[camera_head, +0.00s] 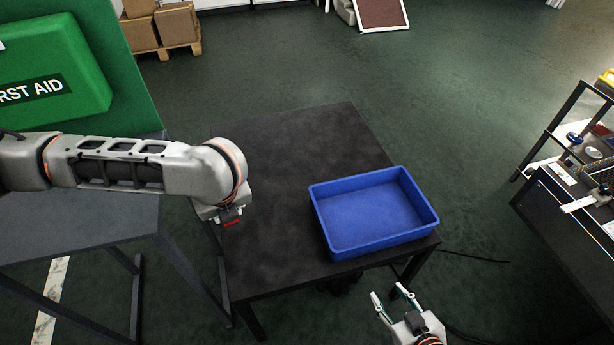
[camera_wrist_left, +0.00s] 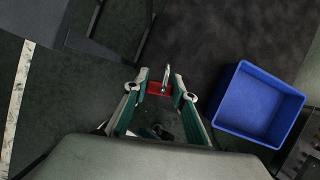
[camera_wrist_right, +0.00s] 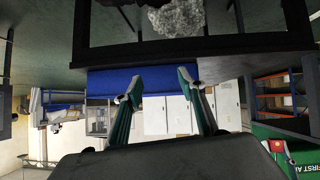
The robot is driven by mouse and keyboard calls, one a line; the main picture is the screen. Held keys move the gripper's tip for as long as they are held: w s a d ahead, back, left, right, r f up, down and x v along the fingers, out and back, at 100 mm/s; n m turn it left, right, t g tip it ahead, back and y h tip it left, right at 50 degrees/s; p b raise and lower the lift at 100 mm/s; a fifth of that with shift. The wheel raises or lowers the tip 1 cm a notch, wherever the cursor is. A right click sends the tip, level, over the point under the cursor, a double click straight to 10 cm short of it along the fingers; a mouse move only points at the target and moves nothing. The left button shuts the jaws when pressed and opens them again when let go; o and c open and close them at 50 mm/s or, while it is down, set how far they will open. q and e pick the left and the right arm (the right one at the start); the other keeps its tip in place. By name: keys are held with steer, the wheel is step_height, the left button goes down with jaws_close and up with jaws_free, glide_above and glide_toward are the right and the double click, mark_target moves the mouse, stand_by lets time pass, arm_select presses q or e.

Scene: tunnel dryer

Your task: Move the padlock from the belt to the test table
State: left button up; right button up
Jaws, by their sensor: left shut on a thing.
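The padlock, with a red body and a metal shackle, sits between the fingers of my left gripper (camera_wrist_left: 161,96) in the left wrist view (camera_wrist_left: 154,89). In the head view only a red sliver of it (camera_head: 231,223) shows below my left gripper (camera_head: 232,214), at the left edge of the dark table (camera_head: 300,150). I cannot tell its height above the top. A blue tray (camera_head: 331,238) stands empty on the table's right part. My right gripper (camera_head: 396,296) is open and empty, in front of the table's near right corner; its spread fingers also show in the right wrist view (camera_wrist_right: 157,88).
A grey surface (camera_head: 80,225) with a green first aid box (camera_head: 50,75) behind it lies at the left. A dark bench (camera_head: 560,215) with tools stands at the right. Boxes on a pallet (camera_head: 165,50) are far back. The table's middle is clear.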

arm_select(q)
steer(key=m, duration=0.1)
steer(key=f+m+h, duration=0.1)
steer(key=m, duration=0.1)
steer(key=shift+d+f, duration=0.2)
steer(key=shift+d, duration=0.1)
steer(key=m, duration=0.1)
steer(key=f+m+h+b, duration=0.1)
steer(key=m, duration=0.1)
steer(key=d+m+h, duration=0.1)
steer(key=shift+w+f+m, duration=0.15)
steer(key=shift+w+m, duration=0.1)
steer(key=shift+m, duration=0.15)
steer(key=m+h, duration=0.1)
steer(key=m, duration=0.1)
steer(key=d+f+m+h+b, duration=0.1)
steer(key=m, duration=0.2)
steer(key=m+g, duration=0.1)
steer(key=m, duration=0.2)
steer(key=shift+w+d+f+h+b, duration=0.35)
steer(key=shift+d+h, duration=0.05)
